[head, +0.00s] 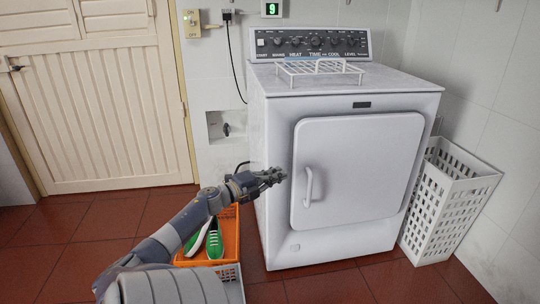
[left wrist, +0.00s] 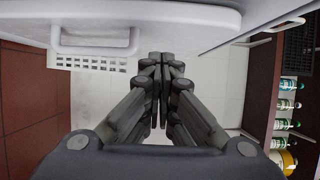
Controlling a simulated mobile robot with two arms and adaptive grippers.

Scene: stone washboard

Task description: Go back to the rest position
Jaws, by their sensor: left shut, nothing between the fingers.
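My left gripper (head: 272,176) reaches in from the lower left in the head view. It is shut and empty, in front of the left side of the white dryer (head: 275,140), near its door handle (head: 309,187). The dryer door (head: 360,165) is closed. In the left wrist view, the shut fingers (left wrist: 160,72) show in the middle, with a white handle (left wrist: 95,45) to the upper left, apart from them. My right gripper is not in view.
A white basket (head: 450,195) stands right of the dryer. A wire rack (head: 318,68) sits on top. The left wrist view shows a shelf with several bottles (left wrist: 285,104). Red floor by the door is clear.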

